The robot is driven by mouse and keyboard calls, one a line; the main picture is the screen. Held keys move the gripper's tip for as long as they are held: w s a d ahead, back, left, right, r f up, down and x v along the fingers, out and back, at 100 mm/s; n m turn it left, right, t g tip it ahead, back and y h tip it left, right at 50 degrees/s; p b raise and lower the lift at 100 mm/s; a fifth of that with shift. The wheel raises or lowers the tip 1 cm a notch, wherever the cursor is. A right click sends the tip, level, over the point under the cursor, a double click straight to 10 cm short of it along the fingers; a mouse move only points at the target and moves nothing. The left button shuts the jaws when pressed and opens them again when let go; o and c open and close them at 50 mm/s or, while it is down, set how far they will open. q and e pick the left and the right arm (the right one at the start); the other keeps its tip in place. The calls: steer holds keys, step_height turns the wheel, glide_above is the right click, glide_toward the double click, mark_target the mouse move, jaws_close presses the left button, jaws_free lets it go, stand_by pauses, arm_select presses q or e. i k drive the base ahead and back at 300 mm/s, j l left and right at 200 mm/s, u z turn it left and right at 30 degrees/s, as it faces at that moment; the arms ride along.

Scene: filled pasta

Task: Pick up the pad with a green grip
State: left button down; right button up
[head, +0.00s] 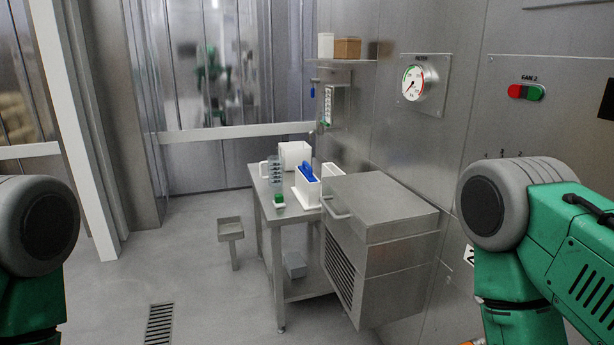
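The pad with a green grip (279,199) stands near the front left corner of the metal table (262,220). It is small from here, and its green top faces up over a pale base. A blue item (307,173) sits in a white holder (307,190) just right of it. Parts of both my green arms show at the left and right edges of the head view, far from the table. Neither gripper shows.
A clear jug (274,171) and a white box (295,154) stand behind the pad. A steel cabinet (380,220) with a handle blocks the table's right side. A small pedestal tray (230,229) stands left of the table. The floor (210,285) in front is mostly clear, with a drain grate (158,324).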

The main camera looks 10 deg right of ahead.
mark_target(278, 202)
steer(key=i+j+z, duration=0.1)
steer(key=z, duration=0.4)
steer(key=i+j+z, duration=0.1)
steer(key=z, duration=0.35)
steer(key=j+z, duration=0.15)
steer(key=z, duration=0.35)
steer(key=i+j+z, duration=0.15)
steer(key=j+z, duration=0.2)
steer(key=j, duration=0.6)
steer(key=j+z, duration=0.3)
steer(key=j, duration=0.7)
steer(key=k+j+z, duration=0.1)
steer(key=j+z, duration=0.25)
steer(key=j, duration=0.6)
